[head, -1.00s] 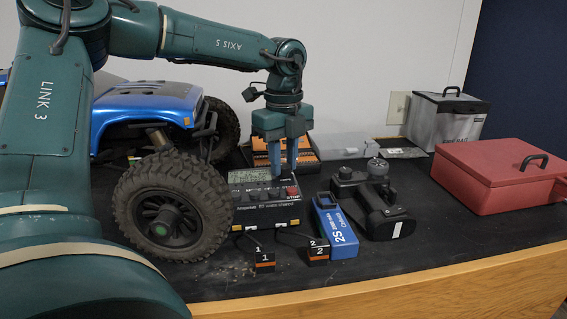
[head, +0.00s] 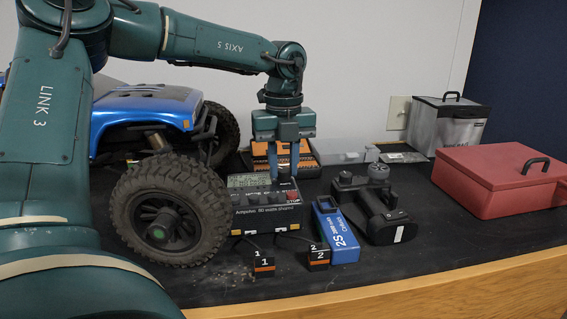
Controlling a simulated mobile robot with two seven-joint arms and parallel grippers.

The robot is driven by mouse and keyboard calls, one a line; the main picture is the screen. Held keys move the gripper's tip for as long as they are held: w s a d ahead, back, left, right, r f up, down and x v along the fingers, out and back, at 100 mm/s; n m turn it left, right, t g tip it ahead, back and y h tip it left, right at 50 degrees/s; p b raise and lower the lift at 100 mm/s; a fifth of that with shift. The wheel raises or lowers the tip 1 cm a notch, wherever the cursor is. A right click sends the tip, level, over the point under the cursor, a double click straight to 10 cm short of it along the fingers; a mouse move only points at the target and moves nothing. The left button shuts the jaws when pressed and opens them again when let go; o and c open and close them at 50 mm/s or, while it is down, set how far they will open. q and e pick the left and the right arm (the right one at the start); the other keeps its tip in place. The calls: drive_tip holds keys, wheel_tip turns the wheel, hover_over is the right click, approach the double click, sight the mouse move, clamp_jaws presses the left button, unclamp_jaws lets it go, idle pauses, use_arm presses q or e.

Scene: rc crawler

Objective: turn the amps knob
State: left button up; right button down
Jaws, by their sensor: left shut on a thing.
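The charger (head: 264,218) is a dark box with a grey display (head: 247,181) on top, a red stop button (head: 292,196) and a "60 watts/channel" label on its front. It sits on the black bench top beside the truck's front wheel. My left gripper (head: 284,174) points straight down over the charger's top, behind the red button. Its two blue-grey fingers are shut on the amps knob, which is mostly hidden between and behind the fingertips. My right gripper is not in view.
A blue truck (head: 150,104) with a big tyre (head: 170,210) stands close at left. Blocks "1" (head: 263,264) and "2" (head: 318,257), a blue battery (head: 342,241) and a black device (head: 378,212) lie nearby. A red case (head: 495,182) stands at right; the front right bench is clear.

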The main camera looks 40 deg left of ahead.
sight(284, 169)
use_arm(q)
drive_tip(key=o, duration=1)
drive_tip(key=shift+r, duration=0.1)
wheel_tip(284, 169, up, 13)
idle(0.6)
